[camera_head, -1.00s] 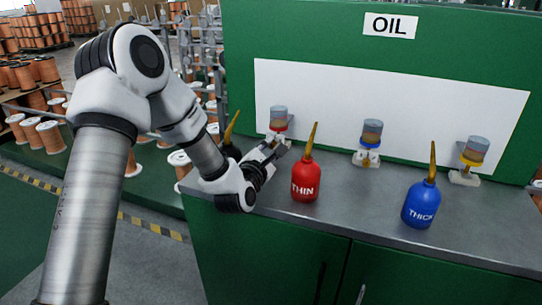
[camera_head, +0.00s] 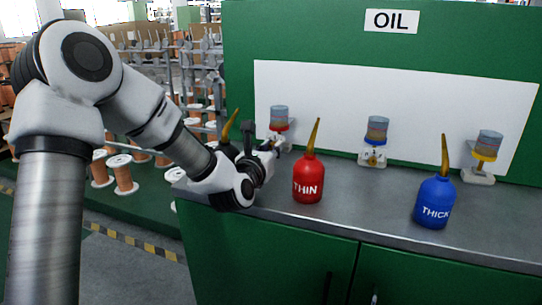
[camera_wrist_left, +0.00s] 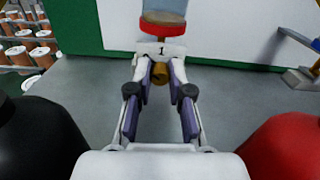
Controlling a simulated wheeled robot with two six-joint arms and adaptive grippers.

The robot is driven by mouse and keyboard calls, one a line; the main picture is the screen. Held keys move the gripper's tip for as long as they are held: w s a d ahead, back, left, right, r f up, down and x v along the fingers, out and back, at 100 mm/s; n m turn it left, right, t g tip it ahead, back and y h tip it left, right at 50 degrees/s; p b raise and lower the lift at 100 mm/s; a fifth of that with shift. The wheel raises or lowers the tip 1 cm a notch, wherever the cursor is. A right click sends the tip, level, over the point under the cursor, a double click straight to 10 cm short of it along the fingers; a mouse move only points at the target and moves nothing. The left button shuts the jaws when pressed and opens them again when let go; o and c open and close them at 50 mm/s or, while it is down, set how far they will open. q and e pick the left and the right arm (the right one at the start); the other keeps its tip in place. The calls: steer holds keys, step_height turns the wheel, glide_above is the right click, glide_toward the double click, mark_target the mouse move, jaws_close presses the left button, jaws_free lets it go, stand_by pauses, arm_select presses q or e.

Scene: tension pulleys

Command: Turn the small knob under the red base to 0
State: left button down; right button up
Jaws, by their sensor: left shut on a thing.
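The oil dispenser with the red base (camera_head: 279,127) stands at the left on the grey bench; its red ring (camera_wrist_left: 162,28) is at the top of the left wrist view. Below it is a white block (camera_wrist_left: 147,49) marked "1". The small brass knob (camera_wrist_left: 160,76) sticks out under that block. My left gripper (camera_wrist_left: 160,72) has its fingers on both sides of the knob and is shut on it. In the head view my left gripper (camera_head: 275,145) reaches the dispenser from the front left and hides the knob. My right gripper is not in view.
A red THIN oil can (camera_head: 308,180) stands just right of my left gripper, and a black can (camera_wrist_left: 35,140) stands on its left. Dispensers with a blue base (camera_head: 375,142) and a yellow base (camera_head: 484,156) stand farther right. A blue THICK can (camera_head: 435,203) is near the front edge.

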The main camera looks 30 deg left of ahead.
arm_select(q)
steer(key=shift+n, duration=0.3)
stand_by(0.4)
steer(key=c, duration=1.1)
jaws_free()
steer(key=shift+o, duration=0.2)
steer(key=v, duration=0.7)
steer(key=shift+s, duration=0.3)
